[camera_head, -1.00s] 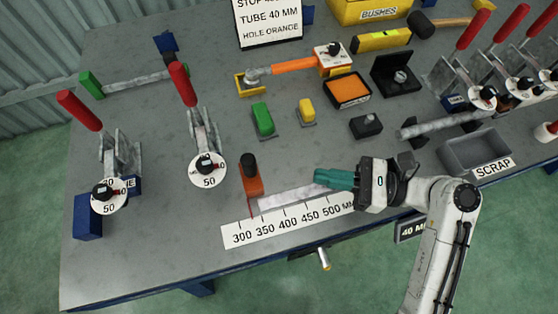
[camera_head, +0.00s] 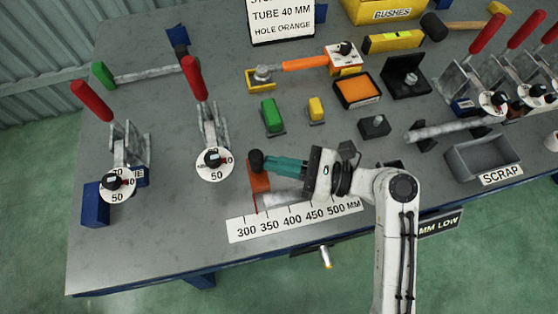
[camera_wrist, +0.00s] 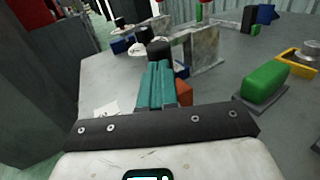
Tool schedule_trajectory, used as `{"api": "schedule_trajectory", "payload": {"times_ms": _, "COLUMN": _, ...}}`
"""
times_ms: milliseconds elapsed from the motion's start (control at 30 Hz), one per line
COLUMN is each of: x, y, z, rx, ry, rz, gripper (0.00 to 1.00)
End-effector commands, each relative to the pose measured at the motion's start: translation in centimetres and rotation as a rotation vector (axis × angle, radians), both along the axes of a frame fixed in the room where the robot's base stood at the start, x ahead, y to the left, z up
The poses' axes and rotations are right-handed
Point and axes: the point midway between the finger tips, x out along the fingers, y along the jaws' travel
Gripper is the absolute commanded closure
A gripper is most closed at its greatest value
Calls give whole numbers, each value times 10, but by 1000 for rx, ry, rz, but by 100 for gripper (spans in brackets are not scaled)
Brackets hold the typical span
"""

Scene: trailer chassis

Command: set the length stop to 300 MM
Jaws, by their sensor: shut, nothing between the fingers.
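The length stop is an orange block (camera_head: 259,182) with a black knob (camera_head: 256,160) on top. Its thin red pointer (camera_head: 256,204) meets the white scale (camera_head: 295,219) between the 300 and 350 marks. My gripper (camera_head: 266,164) has teal fingers, shut and empty, pointing left at the knob's right side. I cannot tell whether the tips touch it. In the wrist view the fingers (camera_wrist: 157,82) point at the black knob (camera_wrist: 160,49). Part of the orange block (camera_wrist: 183,93) shows to their right. My fingers and wrist hide part of the rail right of the stop.
A red-handled clamp (camera_head: 212,140) stands left of the stop, another (camera_head: 118,160) farther left. Green (camera_head: 272,116) and yellow (camera_head: 317,109) blocks lie behind. A grey scrap bin (camera_head: 482,157) is at the right. The bench is clear in front-left of the scale.

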Motion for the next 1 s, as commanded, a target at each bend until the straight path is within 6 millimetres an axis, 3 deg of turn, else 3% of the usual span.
{"api": "schedule_trajectory", "payload": {"times_ms": 167, "x": -1, "y": 4, "z": 3, "rx": 1, "ry": 2, "rz": 2, "gripper": 100}}
{"api": "schedule_trajectory", "payload": {"times_ms": 500, "x": -11, "y": 36, "z": 2, "rx": 0, "ry": 1, "rz": 2, "gripper": 100}}
{"api": "schedule_trajectory", "payload": {"times_ms": 1000, "x": -13, "y": 41, "z": 1, "rx": 2, "ry": 1, "rz": 10, "gripper": 100}}
